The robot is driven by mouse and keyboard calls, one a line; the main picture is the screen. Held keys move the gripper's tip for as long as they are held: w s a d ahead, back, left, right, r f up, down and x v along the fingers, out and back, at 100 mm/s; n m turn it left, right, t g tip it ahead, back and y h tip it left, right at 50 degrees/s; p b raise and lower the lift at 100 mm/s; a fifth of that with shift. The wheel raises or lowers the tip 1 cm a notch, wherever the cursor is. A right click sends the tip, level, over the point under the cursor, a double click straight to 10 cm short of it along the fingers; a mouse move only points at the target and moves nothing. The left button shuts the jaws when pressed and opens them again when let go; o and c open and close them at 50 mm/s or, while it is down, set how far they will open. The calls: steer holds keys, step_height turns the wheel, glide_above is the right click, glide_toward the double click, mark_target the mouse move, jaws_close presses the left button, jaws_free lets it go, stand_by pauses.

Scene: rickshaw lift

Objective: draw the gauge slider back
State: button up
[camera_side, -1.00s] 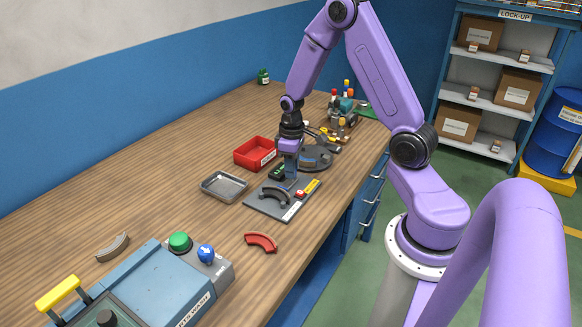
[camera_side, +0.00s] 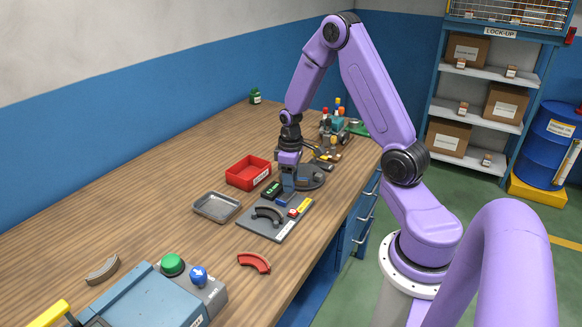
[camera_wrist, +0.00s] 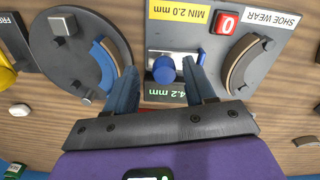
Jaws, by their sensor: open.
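The gauge plate (camera_side: 252,225) lies on the bench, a grey board with a curved dark shoe (camera_side: 267,215) on it. It also shows in the wrist view (camera_wrist: 200,45). There a blue knob (camera_wrist: 164,70), which looks like the gauge slider, sits beside a green display (camera_wrist: 165,93) reading 4.2 mm. My gripper (camera_wrist: 160,66) is open, with one blue finger on each side of the knob; I cannot tell whether either touches it. In the side view my gripper (camera_side: 285,196) points down at the plate's far edge, and it hides the knob there.
A round dark plate (camera_wrist: 62,55) with a blue-edged curved shoe adjoins the gauge plate. A red button (camera_wrist: 226,22) marked 0 is on the gauge plate. A red tray (camera_side: 248,173) and a metal tray (camera_side: 217,207) stand left. A red curved shoe (camera_side: 254,263) lies in front.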

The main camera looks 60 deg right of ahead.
step_height(320, 180, up, 17)
steer(key=shift+r, duration=0.15)
stand_by(0.5)
steer(key=s+a+n, duration=0.3)
steer(key=s+a, duration=0.4)
steer(key=a, duration=0.4)
steer(key=s+a+n, duration=0.3)
steer(key=s+a, duration=0.3)
steer(key=a, duration=0.5)
steer(key=s+a+f+n, duration=0.1)
steer(key=s+f+n, duration=0.1)
steer(key=s, duration=0.8)
steer(key=shift+s+a+n, duration=0.3)
steer(key=shift+n, duration=0.5)
